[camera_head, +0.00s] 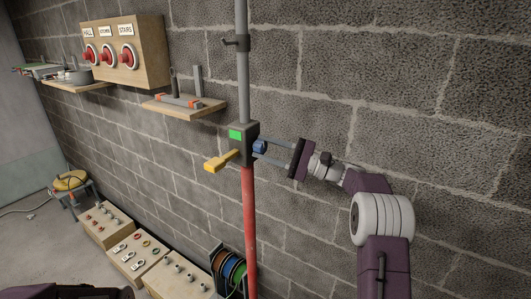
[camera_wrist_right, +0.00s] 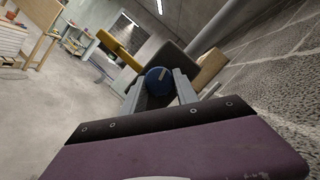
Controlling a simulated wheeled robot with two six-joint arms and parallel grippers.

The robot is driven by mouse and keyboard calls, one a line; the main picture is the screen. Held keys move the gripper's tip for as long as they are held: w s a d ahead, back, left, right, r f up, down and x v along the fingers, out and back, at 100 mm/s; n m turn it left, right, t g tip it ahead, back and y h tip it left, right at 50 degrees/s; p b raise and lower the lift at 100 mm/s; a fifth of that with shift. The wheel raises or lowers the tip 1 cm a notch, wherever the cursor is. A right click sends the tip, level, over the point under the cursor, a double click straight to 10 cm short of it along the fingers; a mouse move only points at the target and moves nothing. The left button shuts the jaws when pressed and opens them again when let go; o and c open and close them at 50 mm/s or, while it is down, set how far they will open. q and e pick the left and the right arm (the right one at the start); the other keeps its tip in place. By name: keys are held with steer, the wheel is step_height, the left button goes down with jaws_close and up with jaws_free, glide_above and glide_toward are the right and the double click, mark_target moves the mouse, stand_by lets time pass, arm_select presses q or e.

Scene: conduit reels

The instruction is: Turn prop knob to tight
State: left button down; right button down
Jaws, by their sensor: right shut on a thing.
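A small blue knob (camera_head: 260,147) sits on the right side of a dark box (camera_head: 240,140) on the vertical pipe. The box has a green patch on its front and a yellow lever (camera_head: 221,161) reaching out to the lower left. My right gripper (camera_head: 262,148) comes from the right with its two fingers on either side of the knob, shut on it. In the right wrist view the blue knob (camera_wrist_right: 159,81) shows between the fingers, with a pale mark on its face. The left gripper cannot be made out in the head view.
A grey pipe (camera_head: 243,75) runs above the box and a red pipe (camera_head: 249,230) below it, close to the block wall. A wooden shelf (camera_head: 184,109) and a switch board (camera_head: 123,50) are at left. Wooden boxes (camera_head: 131,250) and cable reels (camera_head: 229,268) stand below.

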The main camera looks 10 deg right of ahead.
steer(key=shift+f+m, duration=0.1)
steer(key=shift+m, duration=0.7)
steer(key=shift+m+t+b, duration=0.3)
steer(key=shift+t+b, duration=0.05)
steer(key=shift+t, duration=0.05)
steer(key=c, duration=0.9)
jaws_free()
steer(key=shift+c, duration=0.2)
